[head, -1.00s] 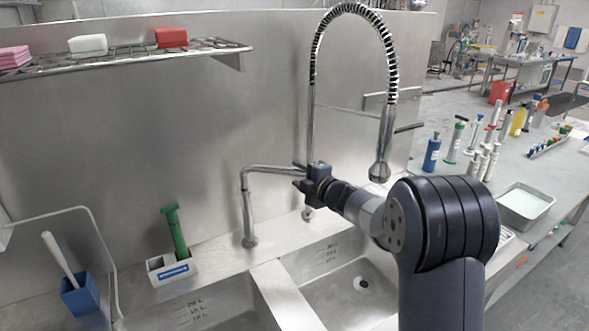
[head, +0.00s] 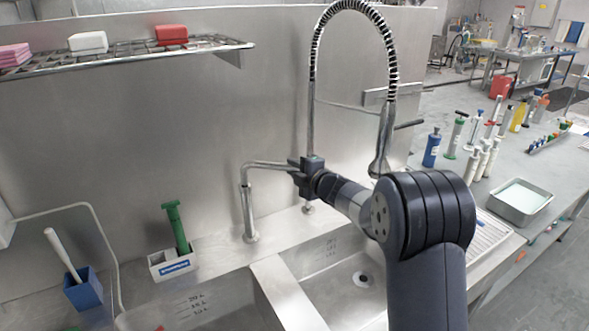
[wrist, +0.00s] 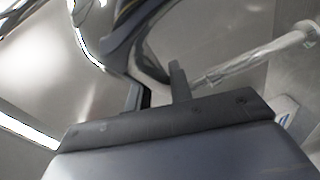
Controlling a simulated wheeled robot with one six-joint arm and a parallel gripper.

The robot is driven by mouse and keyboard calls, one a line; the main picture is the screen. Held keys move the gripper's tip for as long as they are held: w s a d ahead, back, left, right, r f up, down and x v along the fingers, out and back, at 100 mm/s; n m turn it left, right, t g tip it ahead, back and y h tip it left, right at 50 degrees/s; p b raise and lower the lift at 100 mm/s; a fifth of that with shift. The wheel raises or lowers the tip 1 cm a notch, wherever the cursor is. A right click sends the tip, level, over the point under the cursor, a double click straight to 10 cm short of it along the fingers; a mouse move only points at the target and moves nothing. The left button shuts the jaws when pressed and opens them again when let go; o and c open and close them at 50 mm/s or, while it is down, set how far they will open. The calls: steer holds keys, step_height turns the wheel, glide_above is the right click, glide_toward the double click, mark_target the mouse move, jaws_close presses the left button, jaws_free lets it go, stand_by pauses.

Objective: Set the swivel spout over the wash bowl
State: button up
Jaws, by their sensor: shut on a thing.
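The swivel spout (head: 247,205) is a chrome pipe rising from the deck behind the sink and bending right into a level arm. My gripper (head: 299,168) is shut on the right end of that arm, hiding its tip. The spout's arm lies along the back, roughly above the rear deck near the right basin. In the wrist view, a pale pipe (wrist: 255,60), seemingly the spout, runs up right from the dark jaws (wrist: 160,88). Two basins show, a left basin (head: 215,308) and a right basin (head: 325,252); I cannot tell which is the wash bowl.
A tall coiled spray hose (head: 313,80) stands behind my gripper, its spray head (head: 379,160) hanging to the right. A white caddy (head: 170,264) with a green-handled brush and a blue cup (head: 84,290) stand left. A wire shelf (head: 130,52) is above. Bottles (head: 431,150) crowd the right counter.

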jaws_close()
steer(key=shift+s+f+b, duration=0.15)
steer(key=shift+f+b, duration=0.05)
steer(key=shift+b, duration=0.3)
